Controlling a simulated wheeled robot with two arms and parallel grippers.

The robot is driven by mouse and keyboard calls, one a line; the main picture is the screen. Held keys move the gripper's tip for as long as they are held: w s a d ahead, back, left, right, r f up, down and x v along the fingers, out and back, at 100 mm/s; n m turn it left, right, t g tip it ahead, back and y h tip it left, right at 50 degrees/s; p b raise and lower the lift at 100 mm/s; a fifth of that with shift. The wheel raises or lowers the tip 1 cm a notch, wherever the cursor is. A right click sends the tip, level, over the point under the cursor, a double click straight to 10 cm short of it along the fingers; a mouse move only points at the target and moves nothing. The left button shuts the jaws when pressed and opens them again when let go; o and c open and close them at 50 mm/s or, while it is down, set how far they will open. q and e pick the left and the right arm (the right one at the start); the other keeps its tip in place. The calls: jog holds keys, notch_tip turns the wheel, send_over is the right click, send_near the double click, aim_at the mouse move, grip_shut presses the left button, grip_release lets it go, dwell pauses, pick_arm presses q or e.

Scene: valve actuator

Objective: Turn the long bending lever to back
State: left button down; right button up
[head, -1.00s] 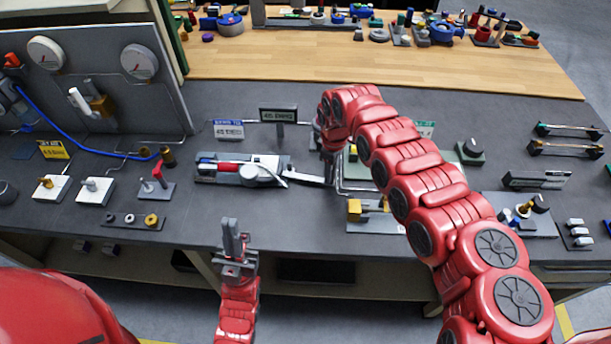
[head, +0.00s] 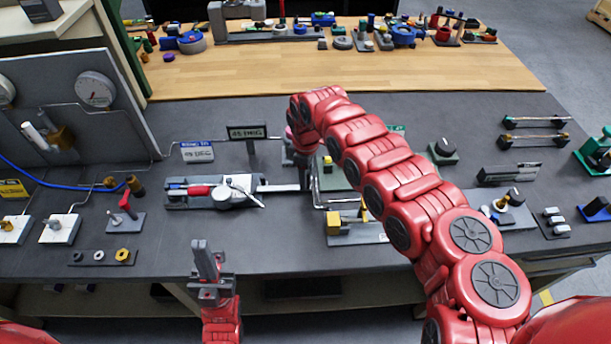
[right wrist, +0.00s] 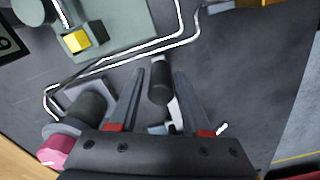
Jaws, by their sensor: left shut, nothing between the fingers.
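The bender (head: 222,195) lies on the grey bench in the head view, with a red grip at its left and a round grey body. A thin light rod angles from the body toward the front right. A straight light bar (head: 280,187) runs right from the body to my right gripper (head: 304,184), whose fingertips are partly hidden there. In the right wrist view my right gripper (right wrist: 160,85) is open, with a dark cylindrical grip (right wrist: 160,82) on a light shaft between its fingers; I cannot tell if they touch it.
A 45 DEG sign (head: 246,132) and a blue-lettered label (head: 197,151) stand behind the bender. Bent pipes and a plate with a yellow block (head: 333,224) are close right of my right gripper. A red-handled valve (head: 127,206) stands left. A washer strip (head: 102,257) lies front left.

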jog(key=shift+o, duration=0.7)
jog(key=shift+r, duration=0.2)
notch_tip(320, 180, up, 17)
jog(key=b, duration=0.5)
